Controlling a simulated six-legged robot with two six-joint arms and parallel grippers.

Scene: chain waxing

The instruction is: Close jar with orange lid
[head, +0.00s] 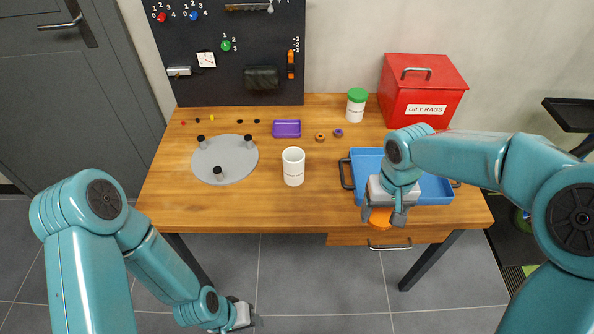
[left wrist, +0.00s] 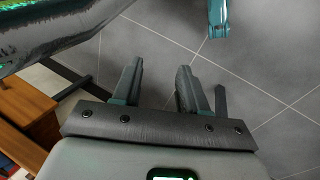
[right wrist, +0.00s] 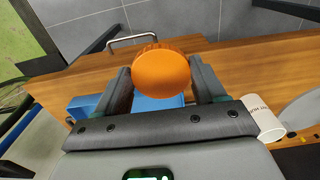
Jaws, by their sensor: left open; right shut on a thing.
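The orange lid (head: 380,218) is held between the fingers of my right gripper (head: 385,217), over the front edge of the blue tray. The lid (right wrist: 161,70) fills the space between the fingertips in the right wrist view. A white open-topped jar (head: 293,168) stands upright on the table, left of the blue tray and apart from my right gripper. It also shows at the right of the right wrist view (right wrist: 262,118), with dark lettering. My left gripper (head: 245,317) hangs low in front of the table. In the left wrist view its fingers (left wrist: 158,85) are apart and empty over the floor.
The blue tray (head: 435,188) lies under my right forearm. A white jar with a green lid (head: 356,105) and a red oily-rags box (head: 423,90) stand behind. A purple tray (head: 287,129) and a grey disc with black-topped posts (head: 225,158) are farther left. Table around the open jar is clear.

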